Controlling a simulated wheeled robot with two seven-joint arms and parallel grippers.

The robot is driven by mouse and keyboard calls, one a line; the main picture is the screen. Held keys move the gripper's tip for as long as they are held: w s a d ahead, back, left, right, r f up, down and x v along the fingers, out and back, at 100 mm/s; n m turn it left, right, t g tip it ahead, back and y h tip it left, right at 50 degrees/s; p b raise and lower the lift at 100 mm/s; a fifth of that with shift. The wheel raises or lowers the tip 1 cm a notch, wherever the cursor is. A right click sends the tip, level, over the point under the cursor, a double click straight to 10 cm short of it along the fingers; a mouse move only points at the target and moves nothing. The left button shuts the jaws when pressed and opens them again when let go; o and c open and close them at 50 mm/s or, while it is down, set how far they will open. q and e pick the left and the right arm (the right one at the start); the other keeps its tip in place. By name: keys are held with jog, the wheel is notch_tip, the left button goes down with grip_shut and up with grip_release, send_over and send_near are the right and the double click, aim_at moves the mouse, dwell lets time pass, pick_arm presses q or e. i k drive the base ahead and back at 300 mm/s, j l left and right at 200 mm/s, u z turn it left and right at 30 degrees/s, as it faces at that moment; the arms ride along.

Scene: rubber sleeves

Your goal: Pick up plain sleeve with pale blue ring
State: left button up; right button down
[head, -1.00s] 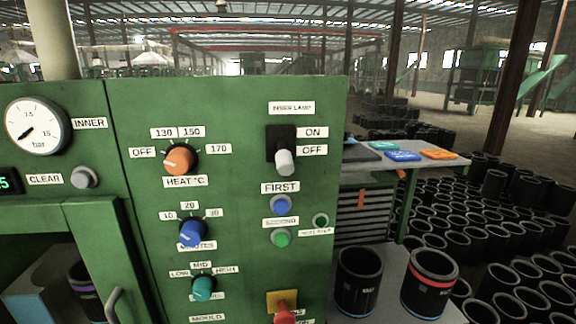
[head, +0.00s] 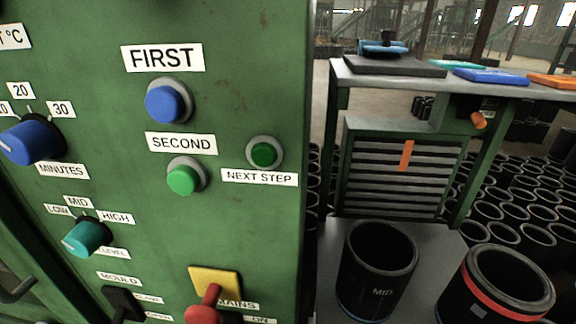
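A black sleeve (head: 375,285) stands upright on a grey surface right of the green panel in the head view. It is open at the top, has "MID" on its side, and a thin blue ring shows low near its base. A second black sleeve (head: 490,300) with a red ring round its upper part stands to its right, cut off by the bottom edge. Neither of my grippers is in view.
A green control panel (head: 230,110) with buttons, knobs and a red mains handle (head: 205,305) fills the left. Behind the sleeves is a bench (head: 400,85) with coloured trays and a louvred unit (head: 400,170). Many black sleeves stand on the floor beyond.

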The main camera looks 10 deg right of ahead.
aim_at(379, 258)
jog(key=z, duration=1.05)
